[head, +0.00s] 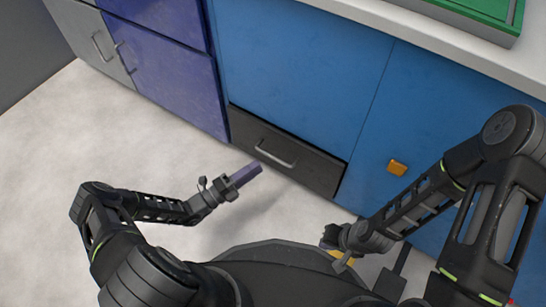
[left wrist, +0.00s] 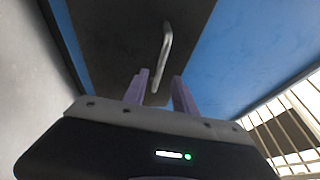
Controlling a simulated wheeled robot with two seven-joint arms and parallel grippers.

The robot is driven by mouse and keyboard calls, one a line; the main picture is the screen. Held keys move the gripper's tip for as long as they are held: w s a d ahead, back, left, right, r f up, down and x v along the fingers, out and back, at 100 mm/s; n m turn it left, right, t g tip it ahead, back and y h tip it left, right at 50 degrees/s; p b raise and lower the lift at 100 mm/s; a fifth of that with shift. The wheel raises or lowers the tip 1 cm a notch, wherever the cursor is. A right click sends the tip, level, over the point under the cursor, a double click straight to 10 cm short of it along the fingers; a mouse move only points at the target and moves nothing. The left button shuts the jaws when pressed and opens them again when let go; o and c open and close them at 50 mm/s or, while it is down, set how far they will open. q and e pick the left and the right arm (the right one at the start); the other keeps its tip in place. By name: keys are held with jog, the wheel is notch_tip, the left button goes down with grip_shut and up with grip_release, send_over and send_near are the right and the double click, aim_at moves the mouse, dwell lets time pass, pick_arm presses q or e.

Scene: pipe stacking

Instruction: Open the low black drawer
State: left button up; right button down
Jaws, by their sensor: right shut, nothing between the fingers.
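The low black drawer (head: 310,168) is shut, flush at the bottom of the blue cabinet, with a silver bar handle (head: 275,160) on its front. My left gripper (head: 258,168) has purple fingers and is in front of the drawer, close to the handle and seemingly just short of it. In the left wrist view the fingers (left wrist: 161,80) are apart with nothing held. The handle (left wrist: 166,50) shows beyond them, its lower end in line with the gap. My right gripper (head: 330,238) is shut and empty, low near my base, and partly hidden.
Purple cabinets (head: 175,75) stand to the left. A white counter (head: 450,50) carries a green tray (head: 478,18). The pale floor (head: 110,145) at left is clear.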

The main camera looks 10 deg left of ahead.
aim_at(273, 157)
pick_arm(q)
jog(key=b+x, duration=0.1)
jog(key=x, duration=0.6)
jog(key=shift+w+d, duration=0.2)
jog(key=shift+d, duration=0.05)
grip_shut()
dwell(1.2)
